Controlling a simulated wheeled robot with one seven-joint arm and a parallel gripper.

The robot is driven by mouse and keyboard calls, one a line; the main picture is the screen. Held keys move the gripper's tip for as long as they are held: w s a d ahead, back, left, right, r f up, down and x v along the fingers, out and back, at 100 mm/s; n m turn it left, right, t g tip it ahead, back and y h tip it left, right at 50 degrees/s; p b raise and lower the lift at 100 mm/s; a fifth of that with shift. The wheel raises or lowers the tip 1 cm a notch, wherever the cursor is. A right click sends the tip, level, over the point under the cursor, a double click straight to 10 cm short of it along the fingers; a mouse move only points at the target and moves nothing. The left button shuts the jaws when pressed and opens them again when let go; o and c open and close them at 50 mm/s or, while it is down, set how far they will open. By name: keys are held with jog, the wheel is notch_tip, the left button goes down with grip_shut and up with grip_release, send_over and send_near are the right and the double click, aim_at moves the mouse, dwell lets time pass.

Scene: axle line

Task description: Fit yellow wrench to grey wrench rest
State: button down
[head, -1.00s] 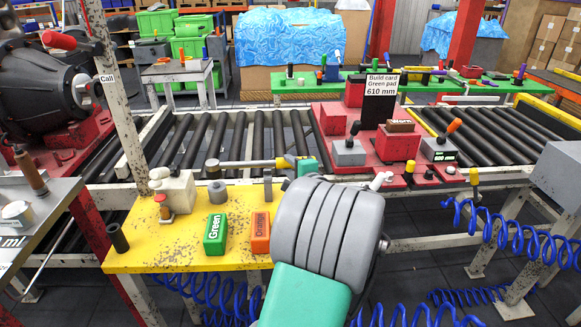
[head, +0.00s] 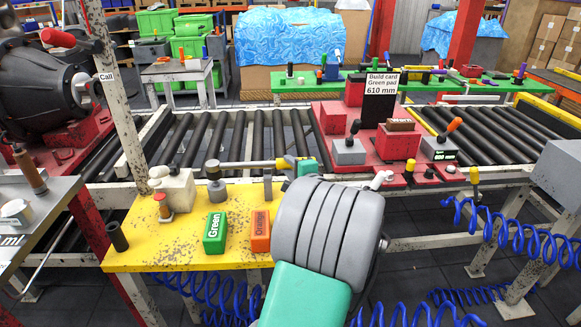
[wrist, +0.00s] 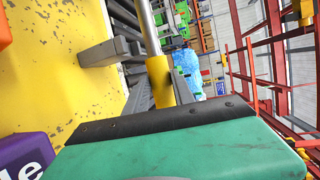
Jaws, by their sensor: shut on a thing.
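The wrench (head: 245,164) has a pale shaft, a dark round head at its left end and a yellow sleeve near my gripper. My gripper (head: 303,167) is shut on its right end; the yellow sleeve also shows in the wrist view (wrist: 160,82). The wrench lies level above the yellow table. The grey wrench rest seems to be the round grey piece (head: 217,192) under the head, with a grey upright (head: 267,187) under the shaft. The head meets the round piece in the picture; I cannot tell whether it is seated. The upright shows in the wrist view (wrist: 97,54).
The yellow table (head: 180,258) holds a green block (head: 215,233), an orange block (head: 260,232), a cream fixture (head: 175,188) and a black cylinder (head: 117,237). A roller conveyor (head: 205,140) runs behind. A red fixture with a build card (head: 381,84) stands to the right.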

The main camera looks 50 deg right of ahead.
jog(key=shift+f+b, duration=1.15)
jog(key=shift+f, duration=0.35)
jog(key=c, duration=1.1)
grip_release()
jog(key=shift+o, duration=0.5)
jog(key=shift+f, duration=0.3)
jog(key=v, duration=0.8)
jog(key=shift+r, duration=0.15)
jog(key=shift+w+r, duration=0.1)
jog(key=shift+w, duration=0.05)
